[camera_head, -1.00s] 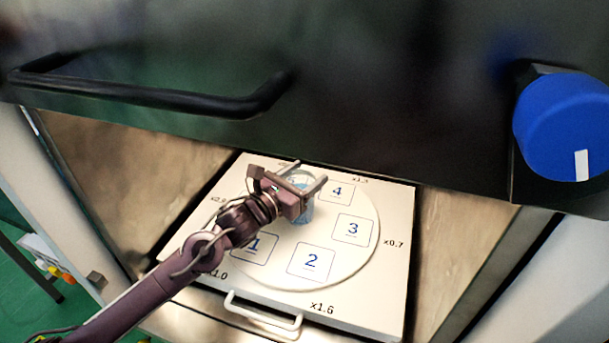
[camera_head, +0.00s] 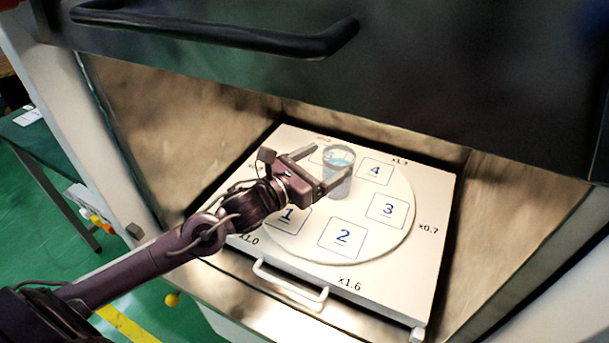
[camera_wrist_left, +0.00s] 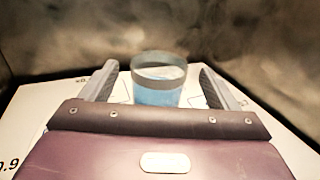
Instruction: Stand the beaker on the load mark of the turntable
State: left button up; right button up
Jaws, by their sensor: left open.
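The clear beaker (camera_head: 339,160) with pale blue contents stands upright at the back of the white round turntable (camera_head: 397,236). It also shows in the left wrist view (camera_wrist_left: 158,82). My left gripper (camera_head: 331,163) is open, with its fingers on either side of the beaker. In the wrist view there is a gap between the beaker and each finger. Numbered squares 1, 2, 3 and 4 show on the turntable around it. The spot under the beaker is partly hidden by the gripper, so I cannot tell which mark it stands on. My right gripper is not in view.
The turntable sits on a square white tray (camera_head: 436,215) with a white handle (camera_head: 290,281) at its front and multiplier labels on its border. Metal cavity walls (camera_head: 180,120) flank it. A dark raised door with a black handle (camera_head: 215,32) hangs above.

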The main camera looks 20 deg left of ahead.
pick_arm(q)
jog(key=v, duration=0.3)
jog(key=shift+s+a+f, duration=0.15)
jog(key=shift+s, duration=0.2)
jog(key=shift+v, duration=0.85)
